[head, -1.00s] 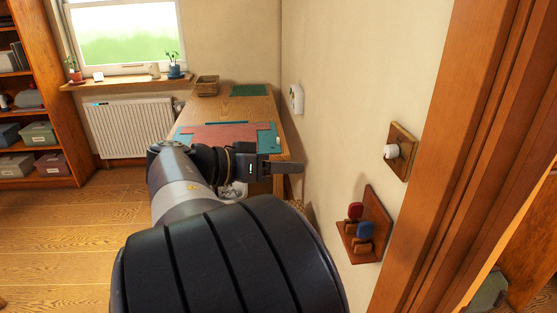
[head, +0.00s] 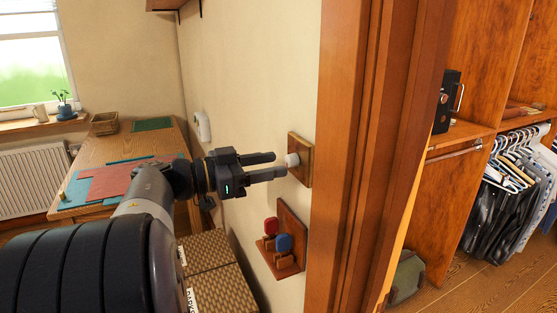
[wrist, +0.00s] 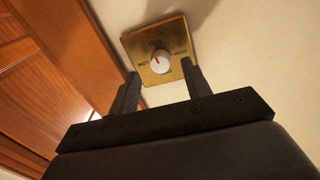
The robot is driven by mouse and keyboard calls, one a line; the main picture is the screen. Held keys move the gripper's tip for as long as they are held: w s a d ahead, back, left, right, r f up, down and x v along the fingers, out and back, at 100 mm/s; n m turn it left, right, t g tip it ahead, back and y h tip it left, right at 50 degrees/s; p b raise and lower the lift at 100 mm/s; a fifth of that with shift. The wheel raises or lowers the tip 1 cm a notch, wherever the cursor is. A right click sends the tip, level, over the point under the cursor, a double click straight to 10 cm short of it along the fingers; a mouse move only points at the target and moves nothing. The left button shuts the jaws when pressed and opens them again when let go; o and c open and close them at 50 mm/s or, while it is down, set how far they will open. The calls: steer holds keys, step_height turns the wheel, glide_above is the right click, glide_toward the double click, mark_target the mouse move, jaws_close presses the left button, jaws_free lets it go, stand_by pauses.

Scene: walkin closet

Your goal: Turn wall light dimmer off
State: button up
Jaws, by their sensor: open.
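The wall dimmer is a square brass plate (head: 306,162) on a wooden backing beside the door frame, with a round white knob (head: 292,160). In the wrist view the plate (wrist: 146,74) has dark lettering around the knob (wrist: 160,62), and a red mark shows on the knob. My gripper (head: 282,165) is open and empty, its fingers pointing at the dimmer. In the wrist view the gripper (wrist: 161,80) has its two fingers apart, with the knob beyond and between their tips. I cannot tell whether a fingertip touches the knob.
A wooden wall rack (head: 290,240) with a red and a blue item is below the dimmer. The wooden door frame (head: 345,150) stands close on the right. A desk (head: 90,165) is behind my arm, and wicker boxes (head: 215,270) are below it.

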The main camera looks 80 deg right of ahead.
mark_target(292, 161)
steer(key=shift+x, duration=1.3)
steer(key=c, duration=1)
steer(key=shift+f, duration=0.1)
